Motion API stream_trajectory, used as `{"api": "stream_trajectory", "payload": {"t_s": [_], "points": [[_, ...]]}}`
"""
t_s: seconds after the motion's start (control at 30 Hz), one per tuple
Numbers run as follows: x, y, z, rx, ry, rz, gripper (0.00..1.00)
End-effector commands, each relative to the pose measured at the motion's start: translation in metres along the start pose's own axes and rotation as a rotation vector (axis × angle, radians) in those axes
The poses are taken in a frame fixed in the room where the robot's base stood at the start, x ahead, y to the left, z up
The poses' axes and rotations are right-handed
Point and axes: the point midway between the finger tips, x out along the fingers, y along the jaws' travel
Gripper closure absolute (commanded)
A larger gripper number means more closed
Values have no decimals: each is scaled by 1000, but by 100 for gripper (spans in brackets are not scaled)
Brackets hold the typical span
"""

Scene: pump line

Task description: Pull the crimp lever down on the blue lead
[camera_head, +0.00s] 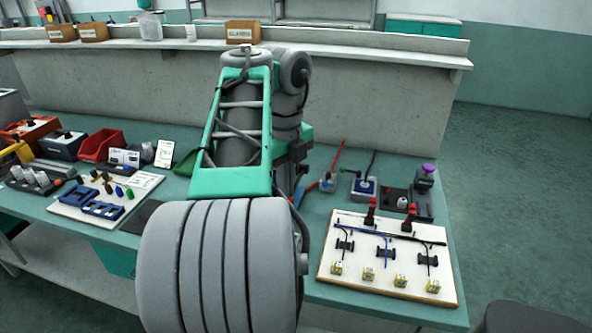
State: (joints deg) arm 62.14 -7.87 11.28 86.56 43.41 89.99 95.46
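A pale board (330,268) lies on the right part of the bench. A thin blue lead (366,229) runs along its upper part near dark leads. Two upright red levers (370,211) (407,217) stand at the board's back edge, with handles up. Behind the board, two small blue-and-grey units (327,184) (364,187) have a raised red rod (337,156) and a raised dark rod (372,162). I cannot tell which of these is the crimp lever. My grey and teal arm fills the middle of the view; my gripper is hidden behind it.
Several yellow blocks (368,275) and black clips (385,253) sit on the board. A dark box with a purple knob (427,172) stands behind it. A red bin (101,146) and a tray of parts (72,212) lie left. A concrete ledge (400,57) runs behind.

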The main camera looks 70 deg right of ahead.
Motion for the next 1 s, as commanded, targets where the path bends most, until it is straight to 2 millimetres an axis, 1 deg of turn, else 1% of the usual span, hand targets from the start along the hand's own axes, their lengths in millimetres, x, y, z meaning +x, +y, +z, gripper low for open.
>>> {"api": "stream_trajectory", "payload": {"t_s": [0.27, 0.67, 0.9, 1.0], "points": [[20, 2, -1, 0, 1, 1, 100], [22, 2, -2, 0, 2, 2, 100], [40, 3, -2, 1, 3, 2, 100], [42, 3, -2, 1, 3, 2, 100]]}}
